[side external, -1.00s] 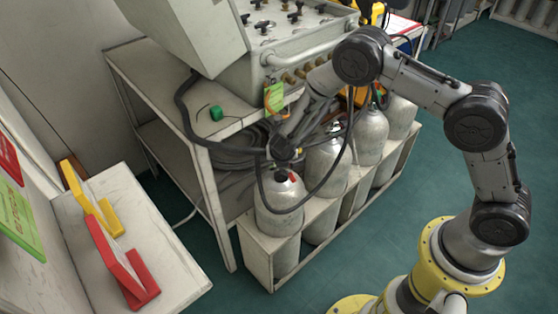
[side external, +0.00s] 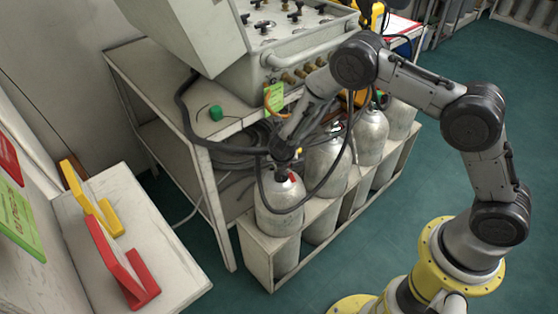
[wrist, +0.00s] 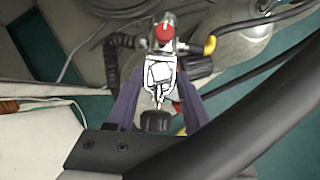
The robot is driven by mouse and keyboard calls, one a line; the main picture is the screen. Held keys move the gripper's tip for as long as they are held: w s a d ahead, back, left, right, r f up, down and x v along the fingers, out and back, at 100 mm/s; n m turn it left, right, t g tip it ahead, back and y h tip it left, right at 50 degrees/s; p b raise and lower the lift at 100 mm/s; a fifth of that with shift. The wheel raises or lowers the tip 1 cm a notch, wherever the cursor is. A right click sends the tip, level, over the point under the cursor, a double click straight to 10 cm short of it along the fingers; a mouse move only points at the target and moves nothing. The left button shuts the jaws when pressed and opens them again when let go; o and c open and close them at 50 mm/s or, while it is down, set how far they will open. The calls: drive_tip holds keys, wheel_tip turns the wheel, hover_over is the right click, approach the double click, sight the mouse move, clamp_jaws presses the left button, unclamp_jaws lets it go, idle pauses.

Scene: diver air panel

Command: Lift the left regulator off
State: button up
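The left regulator (wrist: 161,72) is a pale metal body with a red knob (wrist: 164,32) above it and a black knob (wrist: 157,121) below it in the wrist view. It sits at the top of the front-left grey cylinder (side external: 279,205). My gripper (wrist: 160,75) has one purple finger on each side of the regulator body. The fingers look spread, with a narrow gap at the left; contact on the right is unclear. In the side view my gripper (side external: 281,154) is just above that cylinder's neck and hides most of the regulator.
A black hose (side external: 333,183) loops in front of the cylinders, and a thick one crosses the wrist view's lower right. More cylinders (side external: 325,165) stand in the white rack (side external: 262,247). The air panel (side external: 262,60) stands on a bench behind. A shelf (side external: 145,235) holds yellow and red brackets.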

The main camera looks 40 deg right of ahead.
clamp_jaws()
drive_tip(key=shift+w+r, duration=0.1)
drive_tip(key=shift+r, duration=0.05)
drive_tip(key=shift+w+d+r, duration=0.1)
drive_tip(key=shift+w+r, duration=0.05)
drive_tip(key=shift+r, duration=0.1)
idle(0.4)
drive_tip(key=shift+w+r, duration=0.1)
drive_tip(key=shift+r, duration=1.6)
drive_tip(key=shift+r, duration=0.7)
